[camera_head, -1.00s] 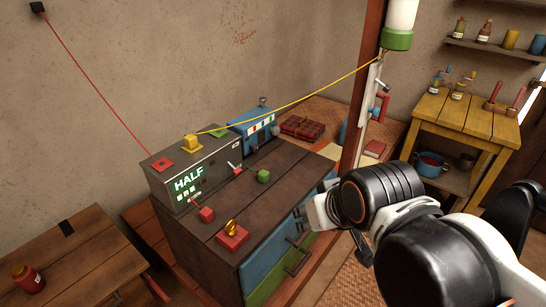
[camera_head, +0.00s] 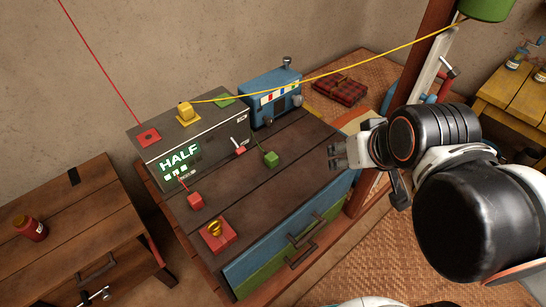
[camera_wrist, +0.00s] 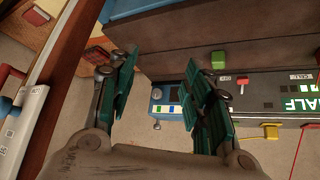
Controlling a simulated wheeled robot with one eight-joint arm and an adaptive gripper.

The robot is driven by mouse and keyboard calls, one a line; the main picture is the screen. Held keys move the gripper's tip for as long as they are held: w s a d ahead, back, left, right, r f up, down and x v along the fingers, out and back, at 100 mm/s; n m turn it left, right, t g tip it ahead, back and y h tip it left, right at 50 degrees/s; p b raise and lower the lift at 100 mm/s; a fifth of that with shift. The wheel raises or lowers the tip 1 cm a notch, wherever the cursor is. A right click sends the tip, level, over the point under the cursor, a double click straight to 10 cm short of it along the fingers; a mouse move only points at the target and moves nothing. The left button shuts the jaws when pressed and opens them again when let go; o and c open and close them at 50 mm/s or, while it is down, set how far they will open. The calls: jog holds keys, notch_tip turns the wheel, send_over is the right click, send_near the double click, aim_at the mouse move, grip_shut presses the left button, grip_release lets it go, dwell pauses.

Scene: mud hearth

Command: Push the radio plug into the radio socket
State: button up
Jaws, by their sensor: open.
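A grey box (camera_head: 196,140) with a lit HALF display stands at the back of the wooden cabinet, with red (camera_head: 148,136), yellow (camera_head: 186,112) and green (camera_head: 224,98) square fittings on top. A blue radio-like unit (camera_head: 271,96) stands beside it. A green block (camera_head: 271,158) and a red block (camera_head: 196,201) are on the cabinet top before the box. I cannot tell which is the radio plug or which fitting is its socket. My gripper (camera_head: 336,156) is open and empty, right of the green block and apart from it. The wrist view shows my open fingers (camera_wrist: 160,85), with the blue unit (camera_wrist: 168,98) beyond them.
A yellow cord (camera_head: 340,70) stretches above the cabinet top (camera_head: 262,195) to the right. A red cord (camera_head: 95,60) slants down to the box. A red base with a gold ring (camera_head: 216,234) is near the front. A wooden post (camera_head: 362,195) stands close behind my gripper.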

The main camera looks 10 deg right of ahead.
jog(key=w+a+r+n+g+p, duration=0.3)
jog(key=w+a+r+p, duration=0.1)
jog(key=w+a+p, duration=0.15)
jog(key=n+g+p, duration=0.4)
jog(key=p, duration=0.2)
send_over(275, 158)
notch_tip(275, 158, down, 3)
jog(key=shift+f, duration=0.25)
jog(key=shift+s, duration=0.1)
notch_tip(275, 158, down, 8)
jog(key=b, duration=0.3)
jog(key=shift+f, duration=0.25)
